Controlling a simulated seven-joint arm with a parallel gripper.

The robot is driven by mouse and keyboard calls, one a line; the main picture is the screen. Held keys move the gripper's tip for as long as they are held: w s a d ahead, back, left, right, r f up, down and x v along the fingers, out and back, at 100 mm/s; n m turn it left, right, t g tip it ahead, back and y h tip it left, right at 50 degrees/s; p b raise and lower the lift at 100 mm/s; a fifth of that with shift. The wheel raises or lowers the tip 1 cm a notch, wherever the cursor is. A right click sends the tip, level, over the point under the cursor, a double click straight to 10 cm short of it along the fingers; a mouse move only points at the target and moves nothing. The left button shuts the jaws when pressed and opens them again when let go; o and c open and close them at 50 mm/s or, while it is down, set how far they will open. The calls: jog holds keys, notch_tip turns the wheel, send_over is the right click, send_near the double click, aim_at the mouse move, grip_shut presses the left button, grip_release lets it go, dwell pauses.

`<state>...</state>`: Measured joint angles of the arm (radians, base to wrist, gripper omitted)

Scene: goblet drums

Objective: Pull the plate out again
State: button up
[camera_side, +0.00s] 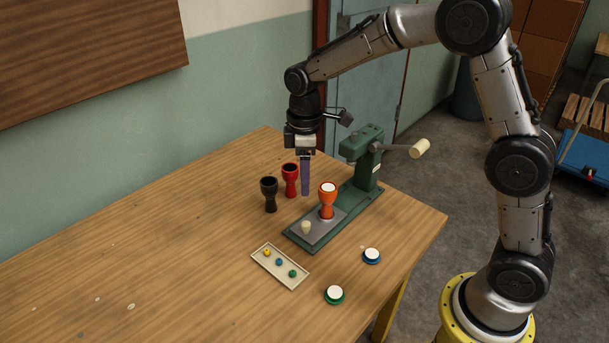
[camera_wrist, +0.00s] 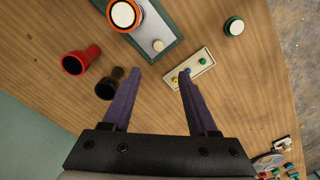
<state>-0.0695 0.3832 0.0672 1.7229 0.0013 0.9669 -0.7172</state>
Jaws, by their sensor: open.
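The grey plate (camera_side: 322,229) lies on the green base of the press (camera_side: 366,165), with a cream knob (camera_side: 306,227) near its front end. An orange goblet drum (camera_side: 327,197) with a white top stands upright on the plate. In the wrist view the plate (camera_wrist: 168,32), knob (camera_wrist: 158,45) and orange drum (camera_wrist: 125,14) show at the top. My gripper (camera_side: 305,192) points down with its purple fingers apart and empty. It is behind the plate, near the red drum, away from the knob. The wrist view shows the gap between its fingers (camera_wrist: 158,73).
A black goblet (camera_side: 269,194) and a red goblet (camera_side: 290,180) stand left of the press. A cream tray (camera_side: 262,262) holds yellow, blue and green pegs. A blue-rimmed disc (camera_side: 372,256) and a green-rimmed disc (camera_side: 334,294) lie in front. The press lever (camera_side: 419,149) sticks out right.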

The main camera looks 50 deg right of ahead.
jog(key=shift+r, duration=3)
jog(key=s+d+r+m+t, duration=0.2)
jog(key=s+r+t, duration=0.2)
jog(key=s+r, duration=0.9)
jog(key=s+f+m, duration=0.3)
jog(key=s+f, duration=0.1)
jog(key=s, duration=0.2)
jog(key=s+d+f+m+t, duration=0.1)
jog(key=s+f+m, duration=0.3)
jog(key=s, duration=0.3)
jog(key=shift+s+t, duration=0.3)
